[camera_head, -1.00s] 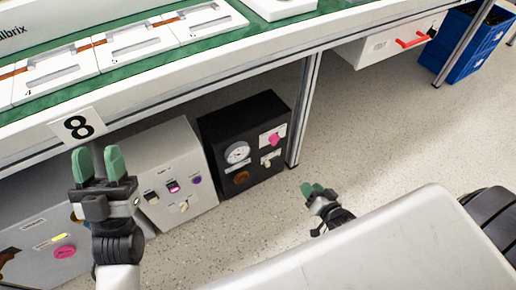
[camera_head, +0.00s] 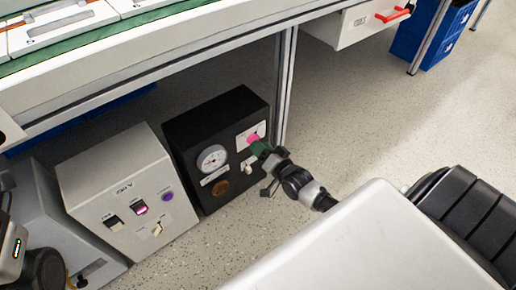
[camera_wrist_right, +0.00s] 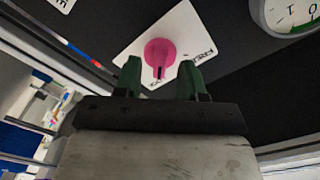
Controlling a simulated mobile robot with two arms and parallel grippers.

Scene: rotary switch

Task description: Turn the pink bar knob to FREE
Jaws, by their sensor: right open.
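The pink bar knob (camera_head: 253,138) sits on a white plate at the upper right of the black box's front. In the right wrist view the pink knob (camera_wrist_right: 160,52) shows a dark mark at its lower end, and the plate's lettering is partly hidden and too small to read surely. My right gripper (camera_head: 263,148) is at the knob in the head view. In the wrist view its green fingers (camera_wrist_right: 160,68) are open, one on each side of the knob's lower end; I cannot tell whether they touch it.
The black box (camera_head: 180,147) also carries a dial gauge (camera_head: 212,158), a light switch (camera_head: 248,164) and a brown round part (camera_head: 222,187). A grey box (camera_head: 85,172) with switches stands left of it. A table leg (camera_head: 286,85) rises close by on the right.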

